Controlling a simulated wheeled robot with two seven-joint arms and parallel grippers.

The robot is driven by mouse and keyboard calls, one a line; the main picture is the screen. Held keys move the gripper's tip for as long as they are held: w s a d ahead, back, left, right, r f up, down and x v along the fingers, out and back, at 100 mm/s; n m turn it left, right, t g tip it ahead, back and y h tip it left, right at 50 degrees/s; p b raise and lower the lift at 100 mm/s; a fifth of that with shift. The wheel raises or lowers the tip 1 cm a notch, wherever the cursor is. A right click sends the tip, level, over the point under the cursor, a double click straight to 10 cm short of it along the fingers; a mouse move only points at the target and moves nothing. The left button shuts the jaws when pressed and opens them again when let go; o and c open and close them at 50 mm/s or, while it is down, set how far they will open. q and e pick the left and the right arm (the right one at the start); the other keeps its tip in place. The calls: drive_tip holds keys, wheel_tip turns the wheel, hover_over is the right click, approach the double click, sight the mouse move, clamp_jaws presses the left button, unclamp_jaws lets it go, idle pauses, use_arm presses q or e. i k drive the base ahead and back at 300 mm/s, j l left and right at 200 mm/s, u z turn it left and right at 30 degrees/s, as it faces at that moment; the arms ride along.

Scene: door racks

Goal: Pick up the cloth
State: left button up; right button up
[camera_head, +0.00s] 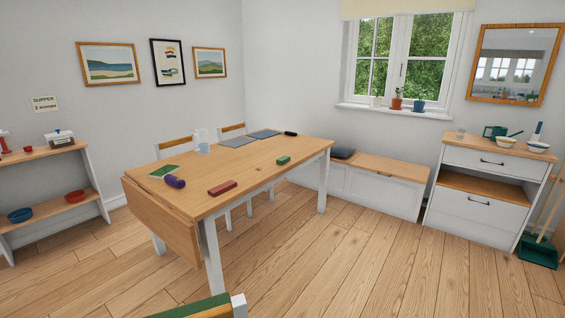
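I cannot tell for sure which thing is the cloth. Several small things lie on the wooden drop-leaf table (245,165). A purple rolled or rounded thing (175,181) lies near its left end, beside a flat green thing with a pale edge (164,171). A flat red block-like thing (222,187) lies near the front edge. A small green block-like thing (284,160) lies further right. Neither of my grippers is in view.
A glass jug (202,140), grey mats (237,141) and a dark thing (291,133) are also on the table. Chairs stand behind it; a green-seated chair (205,308) is at the bottom. Shelves (55,204) stand left, a cabinet (482,190) right. Floor right of the table is clear.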

sight(284, 160)
drive_tip(key=i+l+z, duration=0.2)
drive_tip(key=l, duration=0.25)
drive_tip(key=i+l+z, duration=0.2)
drive_tip(key=i+l, duration=0.4)
drive_tip(key=i, duration=0.2)
drive_tip(key=i+l+u, duration=0.1)
drive_tip(key=i, duration=0.4)
drive_tip(key=i+l, duration=0.35)
drive_tip(key=i+l+u, duration=0.1)
drive_tip(key=i+l, duration=0.2)
drive_tip(key=i, duration=0.25)
